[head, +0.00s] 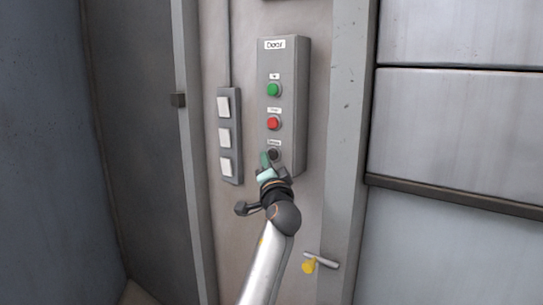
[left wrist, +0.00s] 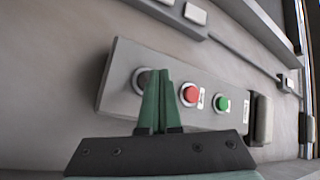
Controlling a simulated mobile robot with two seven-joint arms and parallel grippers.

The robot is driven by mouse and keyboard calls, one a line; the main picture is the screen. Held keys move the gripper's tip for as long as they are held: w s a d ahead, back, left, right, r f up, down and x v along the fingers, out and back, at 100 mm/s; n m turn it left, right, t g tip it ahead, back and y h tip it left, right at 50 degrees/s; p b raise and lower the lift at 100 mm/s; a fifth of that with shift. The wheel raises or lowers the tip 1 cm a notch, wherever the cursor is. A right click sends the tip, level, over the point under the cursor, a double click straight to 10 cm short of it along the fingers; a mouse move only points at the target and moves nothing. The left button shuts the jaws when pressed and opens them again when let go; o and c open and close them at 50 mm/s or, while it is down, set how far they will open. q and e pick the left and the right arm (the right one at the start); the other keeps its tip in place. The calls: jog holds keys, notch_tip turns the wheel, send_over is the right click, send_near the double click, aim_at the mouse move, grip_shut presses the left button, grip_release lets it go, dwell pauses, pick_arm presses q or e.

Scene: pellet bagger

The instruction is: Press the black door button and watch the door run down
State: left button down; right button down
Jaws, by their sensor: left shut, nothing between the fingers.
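The grey door control box (head: 293,95) is on the wall, labelled "Door". It carries a green button (head: 274,90), a red button (head: 273,123) and, lowest, the black button (head: 274,154). My left gripper (head: 265,160) is shut and empty, its green fingertips right at the black button. In the left wrist view the fingers (left wrist: 156,92) partly cover the black button (left wrist: 141,76); I cannot tell whether they touch it or whether it is pushed in. The pale panelled door (head: 460,125) is at the right, with a dark horizontal strip (head: 455,195) across it. My right gripper is not in view.
A narrow grey plate with several white switches (head: 225,138) is just left of the box. A metal post (head: 345,150) stands between the box and the door. A small handle with a yellow part (head: 309,266) is low on the right.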

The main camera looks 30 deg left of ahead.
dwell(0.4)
pick_arm(q)
jog(key=shift+w+b, duration=0.3)
jog(key=shift+w, duration=0.15)
